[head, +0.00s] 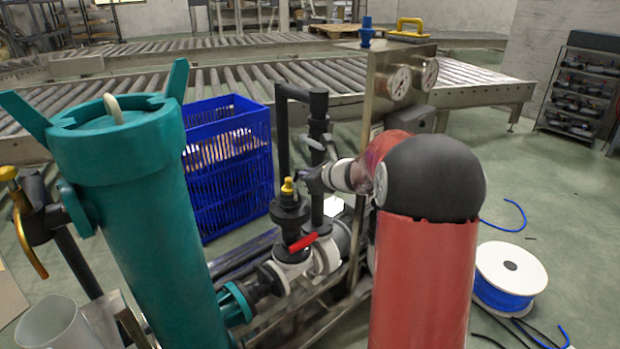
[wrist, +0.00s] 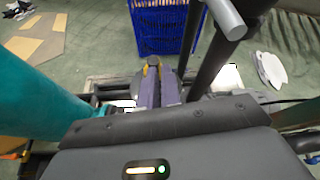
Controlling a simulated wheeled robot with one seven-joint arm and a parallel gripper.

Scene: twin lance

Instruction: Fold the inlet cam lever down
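A dark coupling (head: 290,212) with a yellow lever end (head: 287,186) sticking up stands on a white valve body in the middle of the head view. Another dark fitting at far left carries yellow levers (head: 27,245), one hanging down; no label shows which is the inlet. My gripper (head: 312,181) is just right of the upright yellow end. In the wrist view its two purple-grey fingers (wrist: 160,82) lie close together and look shut. Yellow parts (wrist: 146,70) and a dark rounded top show at the fingertips; contact cannot be told.
A teal filter vessel (head: 140,220) stands close on the left. A red valve handle (head: 303,242) sits below the coupling. Dark upright pipes (head: 318,130) rise behind my gripper. A blue crate (head: 228,165) and roller conveyors (head: 240,80) are behind.

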